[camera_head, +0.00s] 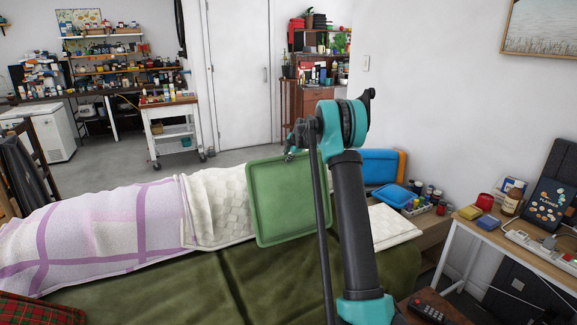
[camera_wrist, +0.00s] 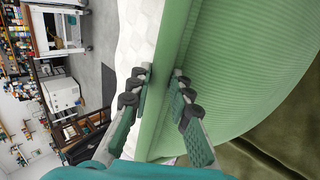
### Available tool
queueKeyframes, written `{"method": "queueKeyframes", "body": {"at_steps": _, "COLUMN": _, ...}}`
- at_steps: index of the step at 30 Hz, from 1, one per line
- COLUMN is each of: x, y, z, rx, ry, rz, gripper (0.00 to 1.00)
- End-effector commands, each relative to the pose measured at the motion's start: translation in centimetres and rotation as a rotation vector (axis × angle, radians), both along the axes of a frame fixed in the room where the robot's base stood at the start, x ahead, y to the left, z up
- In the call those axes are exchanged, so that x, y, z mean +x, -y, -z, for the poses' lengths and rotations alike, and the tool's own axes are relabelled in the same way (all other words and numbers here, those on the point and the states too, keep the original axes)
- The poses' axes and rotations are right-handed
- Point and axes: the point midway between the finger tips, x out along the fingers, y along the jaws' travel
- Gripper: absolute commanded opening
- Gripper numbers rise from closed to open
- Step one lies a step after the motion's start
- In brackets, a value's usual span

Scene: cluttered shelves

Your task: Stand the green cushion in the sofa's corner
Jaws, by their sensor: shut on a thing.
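The green cushion (camera_head: 280,197) hangs upright in my grip over the sofa. Its lower edge is near the seam between the pale back cover and the dark green seat (camera_head: 200,287); I cannot tell whether it touches. In the wrist view my gripper (camera_wrist: 163,85) is shut on the edge of the cushion (camera_wrist: 235,80), one finger on each side. The sofa's right end (camera_head: 393,226), with a white quilted cover, lies to the right of the cushion, partly hidden by my arm.
A blue cushion-like item (camera_head: 382,167) and a blue box (camera_head: 393,195) stand behind the sofa's right end. A crate of bottles (camera_head: 428,200) is beside them. A side table (camera_head: 525,245) holds a power strip and small items. A checked blanket (camera_head: 100,228) covers the left part.

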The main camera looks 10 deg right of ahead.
Motion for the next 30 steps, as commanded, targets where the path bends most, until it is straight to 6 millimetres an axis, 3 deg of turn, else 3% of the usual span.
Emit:
{"method": "queueKeyframes", "body": {"at_steps": 8, "x": 0.8, "y": -0.1, "z": 0.7, "rx": 0.003, "ry": 0.009, "rz": -0.019, "gripper": 0.0}}
{"method": "queueKeyframes", "body": {"at_steps": 21, "x": 2.4, "y": -0.7, "z": 6.2, "rx": 0.003, "ry": 0.009, "rz": -0.018, "gripper": 0.0}}
{"method": "queueKeyframes", "body": {"at_steps": 30, "x": 3.1, "y": -0.9, "z": 8.6, "rx": 0.003, "ry": 0.009, "rz": -0.018, "gripper": 0.0}}
